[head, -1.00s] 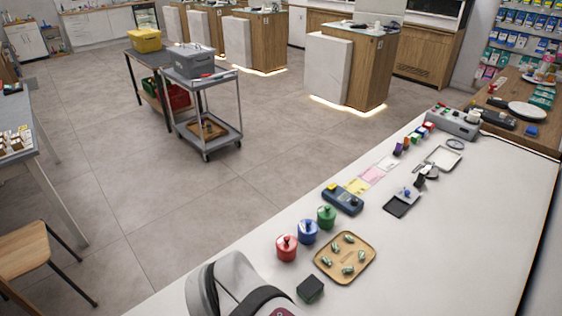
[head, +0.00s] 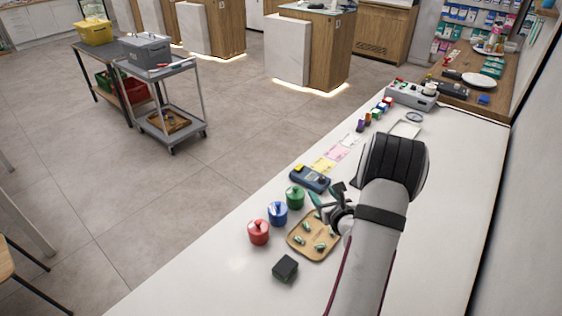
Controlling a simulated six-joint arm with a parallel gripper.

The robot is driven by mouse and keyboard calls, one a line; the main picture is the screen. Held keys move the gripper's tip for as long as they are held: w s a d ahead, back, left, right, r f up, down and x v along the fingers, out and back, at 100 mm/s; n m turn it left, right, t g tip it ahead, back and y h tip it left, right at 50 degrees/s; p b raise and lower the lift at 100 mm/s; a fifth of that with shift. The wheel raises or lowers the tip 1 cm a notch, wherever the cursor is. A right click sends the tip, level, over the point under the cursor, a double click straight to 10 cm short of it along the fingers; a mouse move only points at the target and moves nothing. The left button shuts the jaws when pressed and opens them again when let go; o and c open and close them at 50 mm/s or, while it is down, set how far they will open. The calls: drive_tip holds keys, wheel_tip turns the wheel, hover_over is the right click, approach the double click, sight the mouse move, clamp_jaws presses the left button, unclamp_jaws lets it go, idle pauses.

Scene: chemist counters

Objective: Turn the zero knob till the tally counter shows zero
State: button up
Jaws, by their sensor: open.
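My gripper (head: 322,215) is open and sits over the right part of a tan tray, near the green canister. Nothing shows between its fingers. I cannot surely pick out the tally counter or its zero knob. A grey box with knobs on top (head: 412,93) stands at the far end of the white counter, well away from my gripper. A dark blue handheld device with a yellow part (head: 311,179) lies just beyond my gripper. Any readout is too small to read. My arm hides part of the counter's middle, where small dark items stood earlier.
Red (head: 259,232), blue (head: 277,214) and green (head: 295,198) canisters stand left of the tan tray (head: 293,243), which holds several small green-and-white pieces. A black block (head: 285,268) is nearer. Pastel cards (head: 337,153) and small coloured blocks (head: 376,112) lie farther along. The near-left white counter (head: 225,277) is clear.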

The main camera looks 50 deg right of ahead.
sight(322, 178)
drive_tip(key=s+d+f+m+g+h, duration=0.1)
drive_tip(key=s+d+f+m, duration=0.1)
drive_tip(key=s+d, duration=0.1)
drive_tip(key=x, duration=1.5)
drive_tip(key=shift+f, duration=0.2)
drive_tip(key=shift+a, duration=0.1)
clamp_jaws()
